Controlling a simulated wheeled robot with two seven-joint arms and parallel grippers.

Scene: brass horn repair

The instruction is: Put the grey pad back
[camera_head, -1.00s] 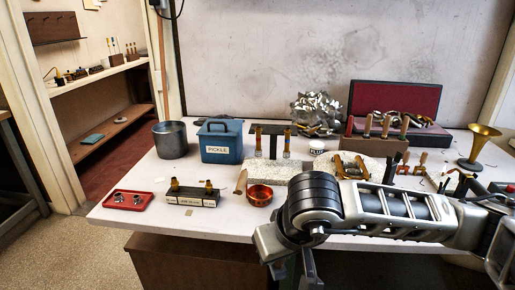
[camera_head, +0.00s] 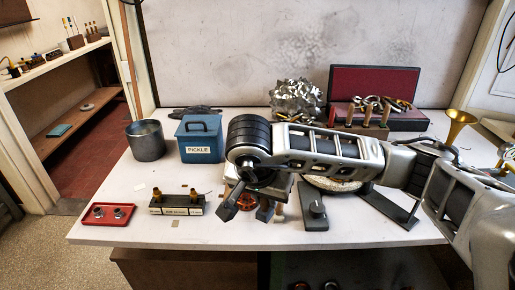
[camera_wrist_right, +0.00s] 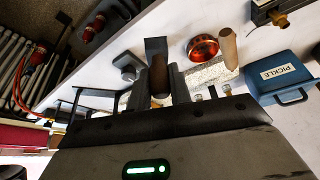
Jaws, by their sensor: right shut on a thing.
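My right gripper (camera_wrist_right: 159,88) is shut on a brown round handle (camera_wrist_right: 158,74) that stands between its fingers. A dark grey flat-ended piece (camera_wrist_right: 156,46), which looks like the grey pad, shows at the far end of this handle. In the head view my right arm reaches in from the right, and the dark flared piece (camera_head: 228,207) shows under the wrist, above the bench's front part. The wrist hides most of the grip there. A dark grey base with a round knob (camera_head: 315,212) stands on the bench to the right. My left gripper is not in view.
A blue PICKLE box (camera_head: 201,151) and metal pot (camera_head: 146,141) stand at the left. A red tray (camera_head: 105,215) and block with brass pieces (camera_head: 177,205) lie in front. A copper bowl (camera_wrist_right: 203,47) is close to the gripper. The bench's front left is partly clear.

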